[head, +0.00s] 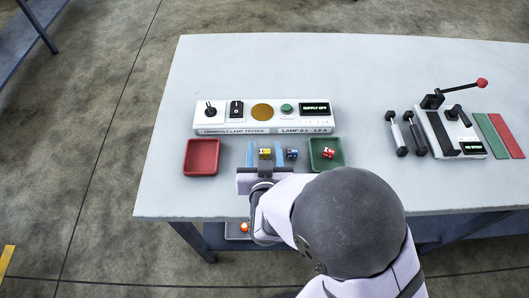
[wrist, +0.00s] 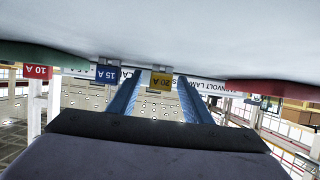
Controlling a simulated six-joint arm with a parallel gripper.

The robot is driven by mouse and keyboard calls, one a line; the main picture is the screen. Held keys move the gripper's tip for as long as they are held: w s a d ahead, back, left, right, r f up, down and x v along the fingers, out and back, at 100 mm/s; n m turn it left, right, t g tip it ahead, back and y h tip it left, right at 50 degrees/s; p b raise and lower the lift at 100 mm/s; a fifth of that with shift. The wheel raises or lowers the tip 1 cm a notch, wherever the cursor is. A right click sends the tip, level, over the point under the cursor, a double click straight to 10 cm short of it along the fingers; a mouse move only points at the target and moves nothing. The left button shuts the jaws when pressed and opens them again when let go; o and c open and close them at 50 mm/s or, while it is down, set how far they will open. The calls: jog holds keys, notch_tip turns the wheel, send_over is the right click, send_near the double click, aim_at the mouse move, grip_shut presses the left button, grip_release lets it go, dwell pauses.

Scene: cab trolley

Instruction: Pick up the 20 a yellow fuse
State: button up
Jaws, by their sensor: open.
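The yellow 20 A fuse (head: 265,151) stands on the grey table between the two trays. My gripper (head: 264,149) is open, with one blue finger on each side of the yellow fuse. In the wrist view my gripper's fingers (wrist: 159,79) show a gap on both sides of the fuse, so neither appears to touch it. The fuse's lower part is hard to make out in the head view.
A blue 15 A fuse (head: 291,153) stands just right of my right finger. A red 10 A fuse (head: 328,153) is at the green tray (head: 340,146). A red tray (head: 202,157) lies left. The lamp tester (head: 222,121) stands behind; the table's front edge is near.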

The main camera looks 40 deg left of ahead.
aim_at(264, 150)
jog(key=c, duration=1.1)
jog(key=shift+r, duration=0.1)
notch_tip(264, 150, up, 9)
jog(key=shift+r+p, duration=0.1)
jog(key=shift+p, duration=0.25)
jog(key=shift+w+r, duration=0.1)
jog(key=shift+r, duration=0.25)
